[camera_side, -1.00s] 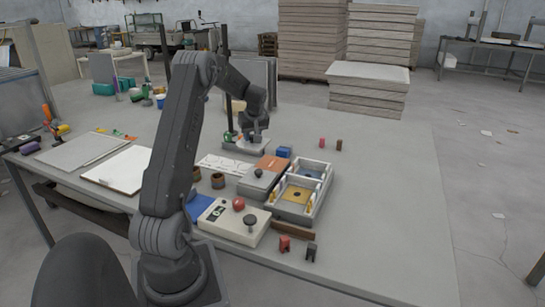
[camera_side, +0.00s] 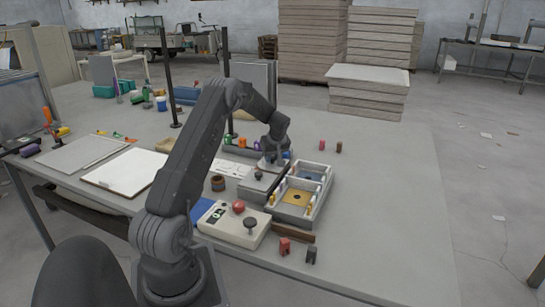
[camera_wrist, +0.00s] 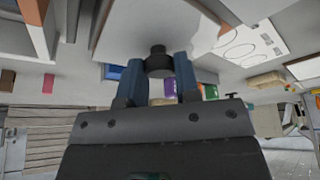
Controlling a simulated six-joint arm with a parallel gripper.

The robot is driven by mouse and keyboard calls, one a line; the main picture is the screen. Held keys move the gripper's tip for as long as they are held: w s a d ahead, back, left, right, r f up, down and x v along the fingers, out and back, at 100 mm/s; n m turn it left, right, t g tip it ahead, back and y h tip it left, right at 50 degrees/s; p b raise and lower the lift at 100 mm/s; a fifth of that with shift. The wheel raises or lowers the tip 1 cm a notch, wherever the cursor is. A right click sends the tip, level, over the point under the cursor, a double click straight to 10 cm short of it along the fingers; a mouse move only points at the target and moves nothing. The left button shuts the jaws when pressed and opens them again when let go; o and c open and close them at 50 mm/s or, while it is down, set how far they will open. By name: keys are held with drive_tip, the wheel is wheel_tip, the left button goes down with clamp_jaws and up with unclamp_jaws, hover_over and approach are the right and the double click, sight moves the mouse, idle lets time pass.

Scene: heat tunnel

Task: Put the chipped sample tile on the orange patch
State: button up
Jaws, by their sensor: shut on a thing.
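My gripper (camera_side: 273,153) is over the back part of a low grey box (camera_side: 254,187) with a dark knob. In the wrist view my gripper (camera_wrist: 158,72) is shut on a dark knob-like grip. A pale flat piece, seemingly the sample tile (camera_side: 266,164), is under the fingers in the side view. Its chip cannot be made out. The orange patch on the box top is almost wholly hidden now; a brown-orange strip (camera_wrist: 101,22) shows beside the pale surface in the wrist view. I cannot tell whether the tile touches the patch.
Right of the box stands a pale divided tray (camera_side: 306,208) with blue and yellow compartments. A control box (camera_side: 226,226) with a red button lies in front. Behind my gripper is a rack (camera_side: 243,151) with coloured pieces. The table's right part is clear.

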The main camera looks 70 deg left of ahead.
drive_tip(key=shift+f, duration=0.1)
drive_tip(key=o, duration=1)
